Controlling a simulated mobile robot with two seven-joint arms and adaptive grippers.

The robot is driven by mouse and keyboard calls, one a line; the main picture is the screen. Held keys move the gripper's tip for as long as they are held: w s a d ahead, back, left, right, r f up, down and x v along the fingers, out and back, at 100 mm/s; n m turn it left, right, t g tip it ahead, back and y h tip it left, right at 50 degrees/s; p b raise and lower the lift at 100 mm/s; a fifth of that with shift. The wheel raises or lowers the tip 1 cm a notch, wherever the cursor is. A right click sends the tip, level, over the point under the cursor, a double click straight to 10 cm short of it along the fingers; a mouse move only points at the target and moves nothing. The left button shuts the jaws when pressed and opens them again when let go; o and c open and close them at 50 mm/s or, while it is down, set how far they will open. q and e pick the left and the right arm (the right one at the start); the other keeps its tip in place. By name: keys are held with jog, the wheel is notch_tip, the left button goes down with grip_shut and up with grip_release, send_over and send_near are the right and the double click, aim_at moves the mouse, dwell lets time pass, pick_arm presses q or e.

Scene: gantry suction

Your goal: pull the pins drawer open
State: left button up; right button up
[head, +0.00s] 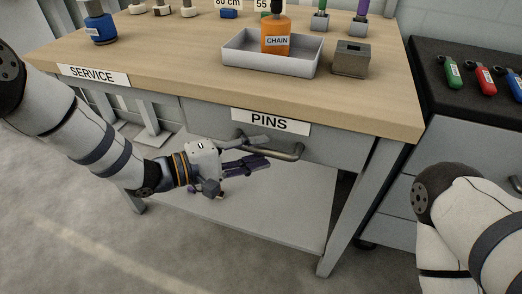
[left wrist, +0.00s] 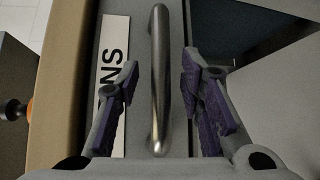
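The pins drawer (head: 325,149) is a grey front under the wooden bench top, marked by a white PINS label (head: 269,121). Its metal bar handle (head: 287,153) sits below the label; in the left wrist view the handle (left wrist: 159,82) stands between my two fingers. The drawer front looks flush with the bench frame. My left gripper (head: 256,152) is at the handle, its dark fingers open, one on each side of the bar with gaps visible; it also shows in the left wrist view (left wrist: 160,95). My right gripper is out of view; only part of the right arm shows.
On the bench (head: 180,72) stand a grey tray (head: 268,63) with an orange CHAIN bottle (head: 276,37), a grey block (head: 351,59) and a blue bottle (head: 100,27). A SERVICE label (head: 93,76) is at left. A dark-topped cabinet (head: 470,105) stands at right. A lower shelf (head: 270,215) lies below.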

pick_arm(q)
jog(key=shift+w+d+f, duration=0.1)
jog(key=shift+w+d, duration=0.25)
jog(key=shift+d, duration=0.3)
grip_shut()
jog(key=shift+s, duration=0.1)
